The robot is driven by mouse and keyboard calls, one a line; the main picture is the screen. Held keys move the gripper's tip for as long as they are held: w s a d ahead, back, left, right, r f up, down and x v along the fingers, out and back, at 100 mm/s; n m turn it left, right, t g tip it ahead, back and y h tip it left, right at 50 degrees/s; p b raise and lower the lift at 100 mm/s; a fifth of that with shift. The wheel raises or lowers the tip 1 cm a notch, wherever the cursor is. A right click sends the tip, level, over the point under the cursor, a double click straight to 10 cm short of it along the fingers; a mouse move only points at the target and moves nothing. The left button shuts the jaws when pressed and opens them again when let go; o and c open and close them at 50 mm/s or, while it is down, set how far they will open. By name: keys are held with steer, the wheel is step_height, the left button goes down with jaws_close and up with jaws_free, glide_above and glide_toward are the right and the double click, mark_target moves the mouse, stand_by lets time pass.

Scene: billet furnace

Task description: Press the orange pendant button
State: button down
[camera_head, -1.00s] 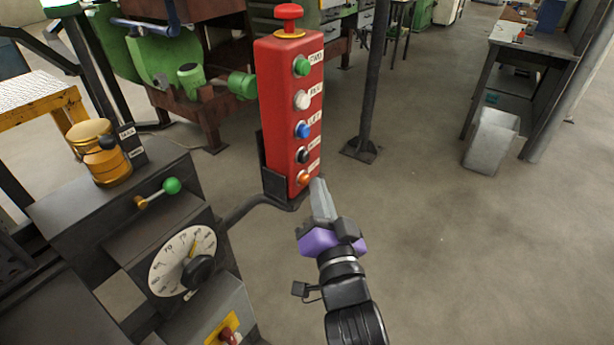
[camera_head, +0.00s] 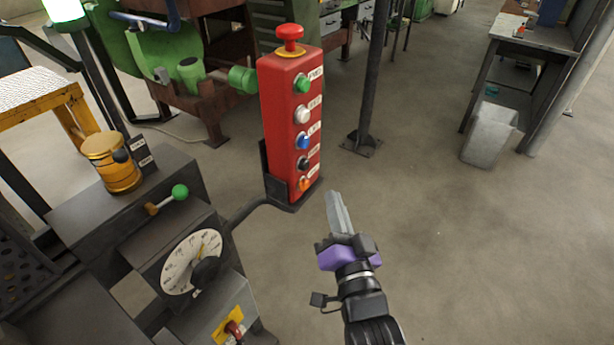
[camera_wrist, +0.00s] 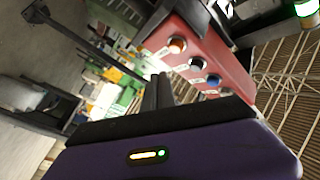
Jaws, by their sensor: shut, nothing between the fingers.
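The red pendant box (camera_head: 291,120) stands upright in a dark holder, with a red mushroom knob on top and a column of green, white, blue, black and orange buttons. The orange button (camera_head: 304,184) is the lowest. My gripper (camera_head: 334,196) is shut and empty, to the right of the orange button and slightly below it in the head view, apart from the box. In the wrist view the pendant (camera_wrist: 205,55) is tilted, and the orange button (camera_wrist: 177,45) lies up and to the right of the dark fingers (camera_wrist: 160,85).
A dark console with a dial (camera_head: 191,262), a green-knobbed lever (camera_head: 179,192) and an orange cylinder (camera_head: 112,160) stands at left. A dark post (camera_head: 370,80) rises behind the pendant. A grey bin (camera_head: 489,135) stands at right. Floor at lower right is clear.

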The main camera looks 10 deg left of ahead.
steer(key=shift+s+d, duration=0.2)
steer(key=shift+d, duration=0.35)
steer(key=shift+s+d, duration=0.2)
steer(key=shift+d, duration=0.35)
steer(key=s+d+f+g+h, duration=0.1)
steer(key=s+d+f+h, duration=0.1)
steer(key=s+d, duration=0.5)
steer(key=s+d+f+n+g+h, duration=0.1)
steer(key=s+d, duration=0.7)
steer(key=s, duration=1)
steer(key=s+d+f+n+g+h, duration=0.1)
steer(key=s+d+f+h, duration=0.2)
steer(key=s, duration=1)
steer(key=d+h, duration=0.2)
steer(key=d, duration=0.3)
steer(key=shift+s+d+f, duration=0.15)
steer(key=shift+s, duration=0.1)
